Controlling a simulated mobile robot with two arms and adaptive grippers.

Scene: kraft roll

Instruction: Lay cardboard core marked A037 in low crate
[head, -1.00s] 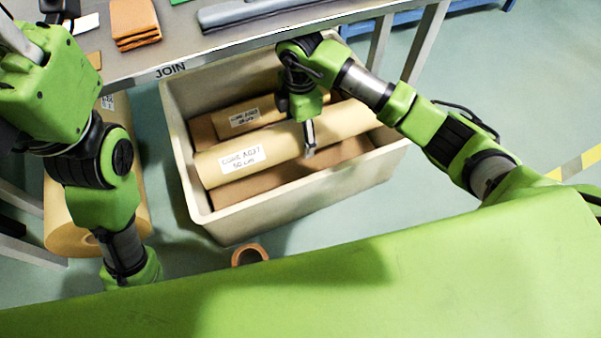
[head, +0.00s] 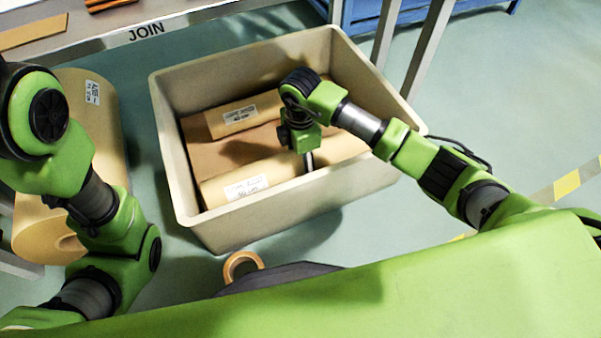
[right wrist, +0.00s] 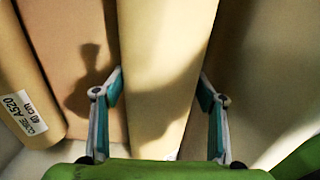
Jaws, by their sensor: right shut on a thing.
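The cardboard core marked A037 (head: 222,189) is a long tan tube with a white label, blurred in the head view now. It lies lengthwise inside the beige low crate (head: 265,226), near its front wall. My right gripper (head: 309,165) reaches down into the crate and is shut on this core around its middle. In the right wrist view the two fingers (right wrist: 158,82) sit on either side of the core (right wrist: 162,40). I cannot tell whether the core touches the crate floor. My left gripper is out of view.
A second core, marked A520 (right wrist: 25,100), lies in the crate towards the back, apart from the held one. A table edge marked JOIN (head: 147,33) is behind. A small brown ring (head: 242,266) is at the front.

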